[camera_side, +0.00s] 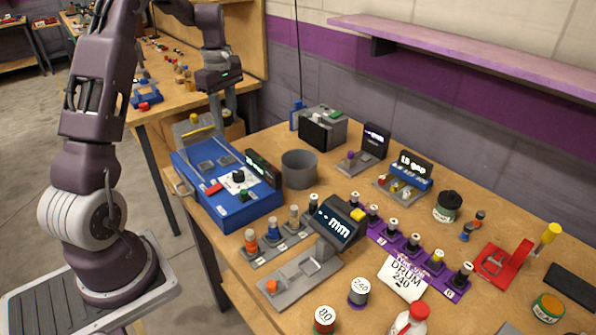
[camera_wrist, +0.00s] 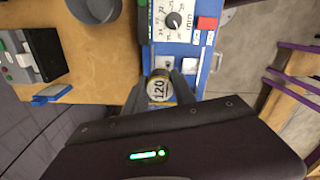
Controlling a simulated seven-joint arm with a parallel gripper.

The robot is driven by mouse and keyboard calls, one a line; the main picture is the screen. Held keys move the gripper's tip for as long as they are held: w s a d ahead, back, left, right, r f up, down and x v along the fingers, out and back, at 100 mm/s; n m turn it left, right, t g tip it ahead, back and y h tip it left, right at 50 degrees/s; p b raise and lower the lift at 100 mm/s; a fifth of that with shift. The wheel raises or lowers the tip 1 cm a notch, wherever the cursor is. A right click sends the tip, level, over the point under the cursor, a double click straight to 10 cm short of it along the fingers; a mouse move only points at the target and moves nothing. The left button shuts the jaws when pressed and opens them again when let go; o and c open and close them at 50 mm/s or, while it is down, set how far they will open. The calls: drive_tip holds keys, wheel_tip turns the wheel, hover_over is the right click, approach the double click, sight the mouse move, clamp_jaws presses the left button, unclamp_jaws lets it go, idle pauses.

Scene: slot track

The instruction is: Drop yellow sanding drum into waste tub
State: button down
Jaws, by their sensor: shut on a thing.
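My gripper (camera_wrist: 160,82) is shut on a small drum (camera_wrist: 158,91) marked 120, with a yellow band low on its side, in the wrist view. In the side view my gripper (camera_side: 225,104) is raised behind the blue machine, and the drum shows only as a small yellowish patch between the fingers. The waste tub (camera_side: 299,169) appears to be the plain grey round container right of the blue machine, to the right of and below my gripper. Its dark rim shows in the wrist view (camera_wrist: 94,12) at the top left, apart from the drum. Its inside is mostly hidden.
The blue machine (camera_side: 232,205) with a dial stands left of the tub. A black and grey box (camera_side: 322,130) is behind the tub. A numbered grey rack (camera_side: 272,246) and a purple rack (camera_side: 412,250) hold small drums in front. Wood between tub and box is clear.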

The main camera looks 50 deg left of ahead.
drive_tip(key=w+d, duration=0.6)
drive_tip(key=w, duration=0.2)
hover_over(304, 155)
drive_tip(key=s+d, duration=0.4)
drive_tip(key=shift+w+d+f, duration=0.1)
drive_tip(key=shift+f, duration=2.65)
drive_tip(key=shift+w+d+f, duration=0.1)
drive_tip(key=shift+f, duration=2.65)
drive_tip(key=c, duration=0.9)
unclamp_jaws()
drive_tip(key=shift+c, duration=0.2)
drive_tip(key=shift+r, duration=0.1)
